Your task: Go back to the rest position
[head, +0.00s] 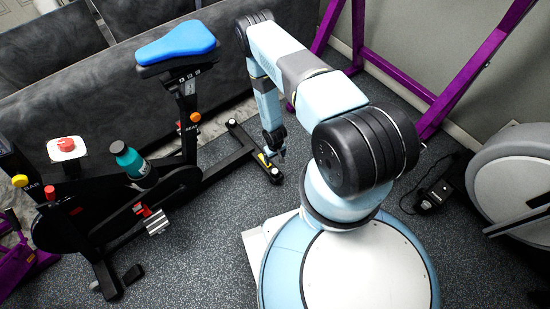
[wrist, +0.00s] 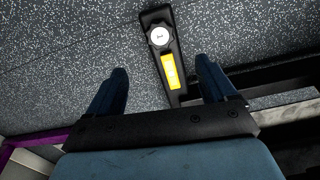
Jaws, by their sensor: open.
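My arm reaches up and away from my base, with its forearm bent down toward the floor. My gripper (head: 274,152) hangs near the rear foot of the exercise bike in the head view. In the wrist view my gripper (wrist: 160,92) shows two dark blue fingers spread apart, with nothing between them. Beyond the fingers lies the bike's black rear foot bar (wrist: 178,60) with a yellow label and a round pale cap. Whether the fingers touch the bar cannot be told; a gap seems to show.
The exercise bike (head: 187,105) with a blue seat (head: 176,42) stands at left, holding a teal bottle (head: 129,160). A purple frame (head: 400,87) stands behind my arm. A large grey wheel-shaped machine (head: 510,185) is at right. Speckled floor (head: 205,255) is clear in front.

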